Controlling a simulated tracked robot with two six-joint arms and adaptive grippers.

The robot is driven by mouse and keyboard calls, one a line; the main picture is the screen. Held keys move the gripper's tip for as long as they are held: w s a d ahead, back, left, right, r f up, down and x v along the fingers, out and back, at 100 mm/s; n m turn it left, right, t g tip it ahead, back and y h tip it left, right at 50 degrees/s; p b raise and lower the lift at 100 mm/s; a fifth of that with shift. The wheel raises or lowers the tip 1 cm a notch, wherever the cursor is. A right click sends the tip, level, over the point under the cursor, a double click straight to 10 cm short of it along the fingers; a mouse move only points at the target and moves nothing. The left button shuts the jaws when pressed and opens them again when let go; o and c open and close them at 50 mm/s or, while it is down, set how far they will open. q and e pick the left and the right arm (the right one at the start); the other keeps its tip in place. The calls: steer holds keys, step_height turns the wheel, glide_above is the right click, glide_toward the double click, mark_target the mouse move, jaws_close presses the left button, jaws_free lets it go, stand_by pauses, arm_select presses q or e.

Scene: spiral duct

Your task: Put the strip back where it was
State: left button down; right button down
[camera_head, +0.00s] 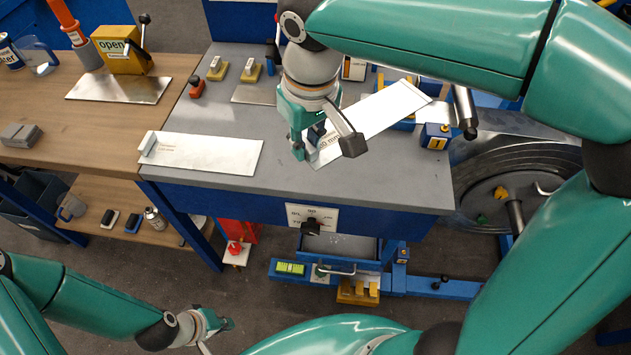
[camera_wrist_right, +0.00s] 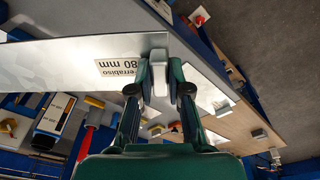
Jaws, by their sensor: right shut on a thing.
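A pale metal strip (camera_head: 375,118) with a printed label ending in "80 mm" slants across the right part of the grey bench top in the head view. In the right wrist view the strip (camera_wrist_right: 60,65) runs left from my fingers. My right gripper (camera_head: 323,148) is shut on the pale end block of this strip; the wrist view shows the block between the fingertips (camera_wrist_right: 159,85). I cannot tell whether the strip touches the bench. My left gripper (camera_head: 212,328) is low at the bottom left, away from the bench; its fingers are too unclear to read.
Another labelled strip (camera_head: 205,154) lies at the bench's front left. Small yellow-based blocks (camera_head: 250,70) and a red one (camera_head: 196,87) stand behind. A blue block (camera_head: 436,136) sits at the right edge. A wooden table (camera_head: 60,110) adjoins left. The bench's front middle is clear.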

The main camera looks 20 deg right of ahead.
mark_target(307, 159)
steer(key=f, duration=1)
steer(key=f+b, duration=0.1)
steer(key=f, duration=0.4)
steer(key=shift+w+a+f, duration=0.2)
steer(key=shift+a, duration=0.15)
steer(key=c, duration=1.1)
jaws_free()
steer(key=shift+r, duration=0.15)
steer(key=r, duration=0.4)
steer(key=s+r, duration=0.1)
steer(key=r, duration=0.3)
steer(key=r+p, duration=0.1)
steer(key=r, duration=0.2)
steer(key=shift+s+d+r, duration=0.1)
steer(key=shift+s+r, duration=0.15)
steer(key=shift+r, duration=0.15)
